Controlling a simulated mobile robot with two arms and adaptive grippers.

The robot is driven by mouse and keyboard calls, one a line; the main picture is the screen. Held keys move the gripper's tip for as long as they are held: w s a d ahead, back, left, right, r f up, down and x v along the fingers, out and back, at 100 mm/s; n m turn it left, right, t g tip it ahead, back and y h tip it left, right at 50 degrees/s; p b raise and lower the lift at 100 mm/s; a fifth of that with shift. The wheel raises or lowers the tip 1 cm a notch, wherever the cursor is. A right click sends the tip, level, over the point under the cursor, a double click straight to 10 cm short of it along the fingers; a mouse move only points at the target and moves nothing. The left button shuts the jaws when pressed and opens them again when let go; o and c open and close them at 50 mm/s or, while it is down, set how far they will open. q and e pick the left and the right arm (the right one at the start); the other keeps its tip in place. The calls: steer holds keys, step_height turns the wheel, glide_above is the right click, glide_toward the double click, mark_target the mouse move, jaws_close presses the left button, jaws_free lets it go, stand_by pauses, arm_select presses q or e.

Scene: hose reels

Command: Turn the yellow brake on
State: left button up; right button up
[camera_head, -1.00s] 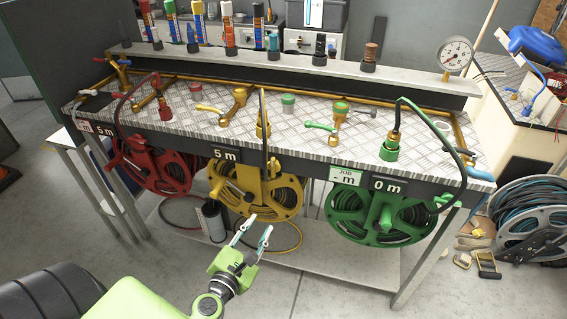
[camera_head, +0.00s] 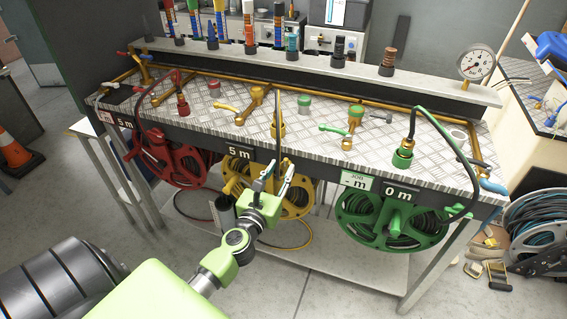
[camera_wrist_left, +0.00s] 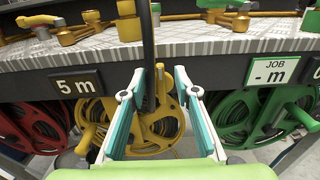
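The yellow hose reel (camera_head: 297,203) hangs under the front edge of the bench, below a "5 m" sign. It also shows in the left wrist view (camera_wrist_left: 160,125), behind my fingers. A black hose runs up from it over the bench edge. My left gripper (camera_head: 271,178) is in front of the yellow reel, its two fingers spread apart. In the left wrist view the left gripper (camera_wrist_left: 155,90) is open, with the black hose upright between or just beyond the fingertips. I cannot tell which part is the yellow brake. My right gripper is not in view.
A red reel (camera_head: 176,163) hangs at the left and a green reel (camera_head: 360,222) at the right. Valves with levers stand on the metal bench top (camera_head: 325,112). A pressure gauge (camera_head: 478,63) stands at the back right. An orange cone (camera_head: 14,150) is at the far left.

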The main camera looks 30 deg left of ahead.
mark_target(287, 166)
arm_select(q)
steer(key=shift+x, duration=1.45)
steer(key=shift+c, duration=0.3)
